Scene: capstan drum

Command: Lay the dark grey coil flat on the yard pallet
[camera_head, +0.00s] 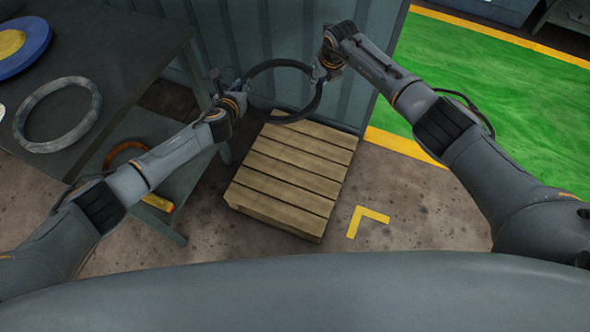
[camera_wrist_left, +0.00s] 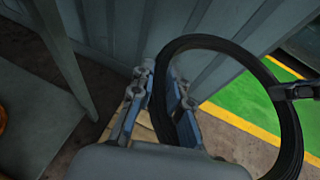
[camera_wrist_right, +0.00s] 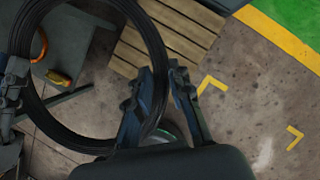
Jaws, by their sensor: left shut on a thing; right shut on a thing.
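The dark grey coil (camera_head: 288,119) is a ring held up above the far end of the yard pallet (camera_head: 287,177), a slatted wooden platform on the floor. My left gripper (camera_head: 236,88) is shut on the coil's left side. My right gripper (camera_head: 322,70) is shut on its right side. In the left wrist view the coil (camera_wrist_left: 292,130) passes between my left fingers (camera_wrist_left: 165,88). In the right wrist view the coil (camera_wrist_right: 158,50) runs between my right fingers (camera_wrist_right: 163,85), and the pallet (camera_wrist_right: 180,35) shows beyond. The coil is apart from the pallet.
A dark table (camera_head: 150,50) at the left carries a light grey ring (camera_head: 25,135) and a blue disc (camera_head: 40,45). An orange ring (camera_head: 118,150) lies on a lower shelf. A corrugated wall (camera_head: 260,35) stands behind the pallet. The floor right of the pallet is clear, with a yellow corner mark (camera_head: 368,217).

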